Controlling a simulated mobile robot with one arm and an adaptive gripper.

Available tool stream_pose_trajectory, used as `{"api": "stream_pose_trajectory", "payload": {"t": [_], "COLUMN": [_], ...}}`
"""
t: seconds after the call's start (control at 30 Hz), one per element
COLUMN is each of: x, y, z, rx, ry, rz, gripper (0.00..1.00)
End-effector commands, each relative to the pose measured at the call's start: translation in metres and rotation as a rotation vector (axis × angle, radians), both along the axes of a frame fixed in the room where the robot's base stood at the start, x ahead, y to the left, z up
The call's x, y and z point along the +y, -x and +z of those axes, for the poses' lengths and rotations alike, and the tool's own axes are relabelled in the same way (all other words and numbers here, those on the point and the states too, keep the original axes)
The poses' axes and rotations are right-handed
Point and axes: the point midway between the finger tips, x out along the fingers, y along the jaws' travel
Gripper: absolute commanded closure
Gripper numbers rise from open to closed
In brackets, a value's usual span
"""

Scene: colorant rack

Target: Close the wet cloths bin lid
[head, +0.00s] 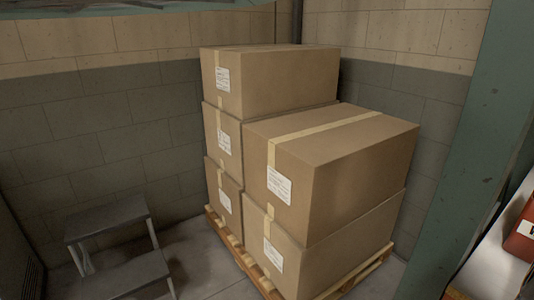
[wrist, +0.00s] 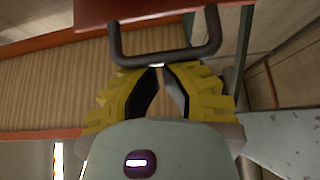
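My gripper (wrist: 160,70) has yellow ribbed fingers with black inner pads. Its fingertips are drawn almost together, with only a narrow gap between them. The tips are right at the crossbar of a dark U-shaped handle (wrist: 165,58); I cannot tell whether they touch it. The handle is fixed to a red panel (wrist: 150,10) at the top of the wrist view. Whether this panel is the wet cloths bin lid is not clear, as no label shows. The head view shows neither my gripper nor the handle.
In the head view, stacked cardboard boxes (head: 345,175) stand on a wooden pallet (head: 243,258) in the corner. A grey step stool (head: 110,220) is at left. A green post (head: 480,150) and part of a red object (head: 522,235) are at right. Some floor between stool and pallet is clear.

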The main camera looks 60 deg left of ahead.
Motion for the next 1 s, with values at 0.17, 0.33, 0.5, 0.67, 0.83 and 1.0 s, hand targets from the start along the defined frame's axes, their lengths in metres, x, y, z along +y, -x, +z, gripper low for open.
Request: {"api": "stream_pose_trajectory", "payload": {"t": [0.17, 0.33, 0.5, 0.67, 0.83, 1.0], "x": [0.0, 0.0, 0.0, 0.0, 0.0, 0.0], "y": [0.004, 0.005, 0.005, 0.005, 0.004, 0.004], "z": [-0.025, -0.035, -0.039, -0.041, -0.042, -0.042], "rx": [0.0, 0.0, 0.002, 0.007, 0.012, 0.015], "ry": [0.0, 0.0, 0.0, 0.0, 0.0, 0.0], "rz": [-0.001, -0.001, -0.001, -0.001, -0.001, -0.001], "gripper": [1.0, 1.0, 1.0, 1.0, 1.0, 1.0]}}
